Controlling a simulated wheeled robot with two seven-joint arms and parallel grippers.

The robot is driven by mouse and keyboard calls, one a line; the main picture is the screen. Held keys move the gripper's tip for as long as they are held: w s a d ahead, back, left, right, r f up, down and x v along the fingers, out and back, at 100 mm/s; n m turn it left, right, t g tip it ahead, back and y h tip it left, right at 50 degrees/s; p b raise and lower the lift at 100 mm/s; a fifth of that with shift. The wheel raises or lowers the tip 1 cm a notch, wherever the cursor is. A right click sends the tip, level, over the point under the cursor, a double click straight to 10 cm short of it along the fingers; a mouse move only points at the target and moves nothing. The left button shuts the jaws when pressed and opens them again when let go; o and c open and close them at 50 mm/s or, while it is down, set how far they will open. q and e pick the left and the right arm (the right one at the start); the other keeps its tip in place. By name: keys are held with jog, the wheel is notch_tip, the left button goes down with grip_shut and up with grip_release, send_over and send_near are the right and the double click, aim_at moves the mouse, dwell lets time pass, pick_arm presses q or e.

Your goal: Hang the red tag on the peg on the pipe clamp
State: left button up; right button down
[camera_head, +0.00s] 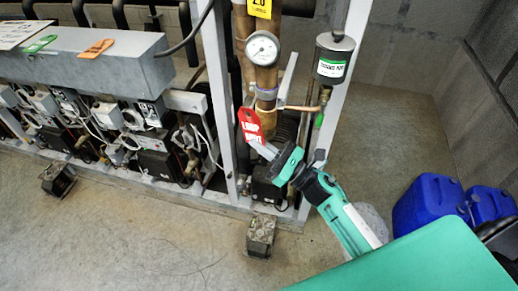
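The red tag (249,124) with white lettering is in front of the copper pipe, left of its lower part. My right gripper (257,146) reaches in from the lower right. Its grey fingers meet the tag's lower edge and look closed on it, with the tag standing up from the tips. A pipe clamp (265,94) sits around the copper pipe (266,77), just below the round gauge and above the tag. I cannot make out the peg clearly, nor whether the tag touches it. My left gripper is not in view.
A white rack post (218,85) stands left of the tag. The gauge (262,48), a dark canister (334,58) and a thin copper branch line crowd the right side. A grey trunking box (90,60) carries green and orange tags. Blue jugs (428,203) stand at right.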

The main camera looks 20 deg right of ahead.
jog(key=shift+w+d+f+b, duration=0.15)
jog(key=shift+w+d+b, duration=0.2)
jog(key=shift+w+d, duration=0.35)
jog(key=shift+w+d+f+b, duration=0.15)
jog(key=shift+w+d+b, duration=0.2)
jog(key=shift+w, duration=0.6)
jog(key=shift+w+d+f+b, duration=0.15)
jog(key=shift+w+d+b, duration=0.15)
jog(key=shift+w+d, duration=0.4)
jog(key=shift+w+a, duration=0.1)
jog(key=c, duration=1.6)
grip_release()
